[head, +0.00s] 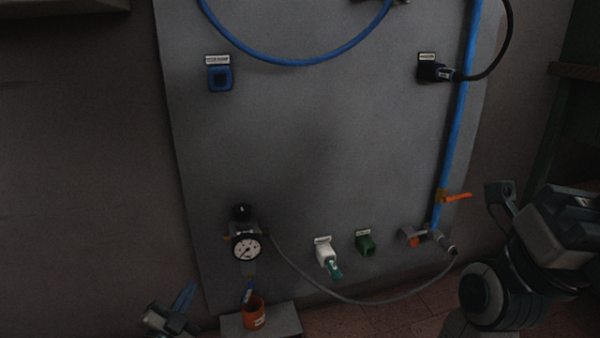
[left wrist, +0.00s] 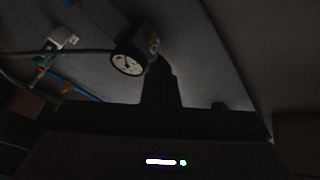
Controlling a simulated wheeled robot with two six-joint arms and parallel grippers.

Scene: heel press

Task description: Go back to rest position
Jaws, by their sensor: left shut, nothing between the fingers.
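My left gripper (head: 186,294) is at the bottom left of the head view, low in front of the wall panel. It is shut and empty, apart from the panel fittings. In the left wrist view its dark fingers (left wrist: 160,85) stand together, pointing toward the panel. Links of my right arm stand at the right edge of the head view; its fingers do not show.
The grey panel (head: 300,150) carries a pressure gauge (head: 246,248), a blue socket (head: 220,77), a black plug (head: 437,72), a white socket with a teal plug (head: 333,270) and a green socket (head: 366,243). An orange cup (head: 255,314) stands below the gauge on a small shelf (head: 288,321).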

